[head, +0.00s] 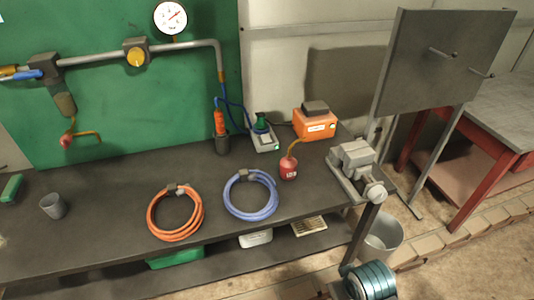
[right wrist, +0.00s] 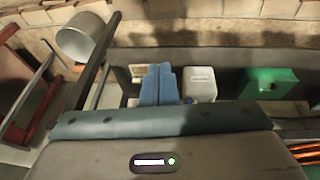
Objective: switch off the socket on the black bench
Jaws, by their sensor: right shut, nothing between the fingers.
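The black bench (head: 110,190) spans the head view in front of a green panel. A grey unit (head: 266,143) with a small green light stands near its back, beside the orange box (head: 315,124). It may be the socket, but its switch is too small to make out. My right gripper (right wrist: 158,70) shows in the right wrist view with its blue fingers shut together and empty. No socket is clear in that view. I cannot make out the right gripper's fingers in the head view. My left gripper is not in view.
An orange hose coil (head: 152,213) and a blue hose coil (head: 231,199) lie on the bench. A grey bucket (head: 383,238) is on the floor. The bench's left middle is mostly clear.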

